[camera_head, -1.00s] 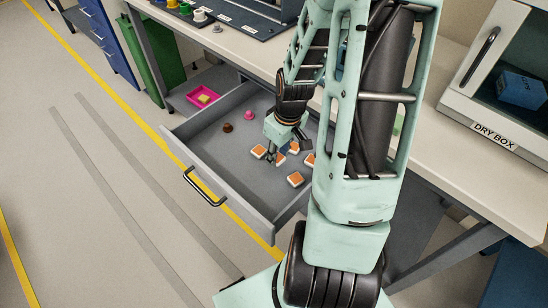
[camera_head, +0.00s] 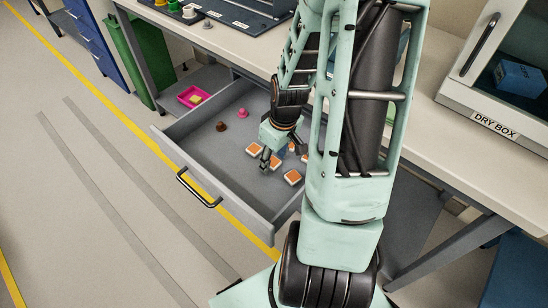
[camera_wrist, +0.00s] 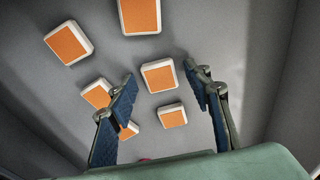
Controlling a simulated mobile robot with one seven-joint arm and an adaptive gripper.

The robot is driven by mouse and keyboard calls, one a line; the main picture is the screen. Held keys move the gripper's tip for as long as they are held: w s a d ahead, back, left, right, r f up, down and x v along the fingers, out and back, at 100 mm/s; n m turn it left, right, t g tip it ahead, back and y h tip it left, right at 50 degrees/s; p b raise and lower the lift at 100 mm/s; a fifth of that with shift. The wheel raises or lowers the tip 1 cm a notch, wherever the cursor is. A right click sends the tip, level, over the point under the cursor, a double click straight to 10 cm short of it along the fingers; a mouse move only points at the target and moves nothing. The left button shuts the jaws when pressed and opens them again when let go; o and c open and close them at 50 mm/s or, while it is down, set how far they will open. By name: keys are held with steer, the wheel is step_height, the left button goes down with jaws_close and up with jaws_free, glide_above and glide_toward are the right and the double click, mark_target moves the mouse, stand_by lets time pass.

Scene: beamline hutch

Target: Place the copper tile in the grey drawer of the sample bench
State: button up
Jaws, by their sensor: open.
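The grey drawer (camera_head: 213,171) of the sample bench is pulled open. Several square tiles with orange-copper tops and white edges lie on its floor, among them one at the left (camera_head: 254,149) and one nearer the front (camera_head: 292,177). My gripper (camera_head: 281,156) is inside the drawer's outline, pointing down over the tiles, and partly hides some. In the wrist view my gripper (camera_wrist: 161,78) is open with nothing held. One copper-topped tile (camera_wrist: 158,75) shows between its fingertips. Another (camera_wrist: 97,93) is partly covered by the left finger. I cannot tell the exact height above them.
A brown knob-like piece (camera_head: 221,126) and a pink one (camera_head: 242,114) stand in the drawer's far part. A pink tray (camera_head: 192,95) sits on a shelf beyond. The dry box (camera_head: 497,90) stands on the benchtop (camera_head: 425,120) at right. Floor left of the drawer is clear.

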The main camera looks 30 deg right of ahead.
mark_target(278, 169)
step_height(278, 169, up, 12)
steer(key=s+p, duration=0.1)
steer(key=p, duration=0.3)
steer(key=shift+s+d+p, duration=0.3)
steer(key=shift+s, duration=0.05)
steer(key=shift+r, duration=0.15)
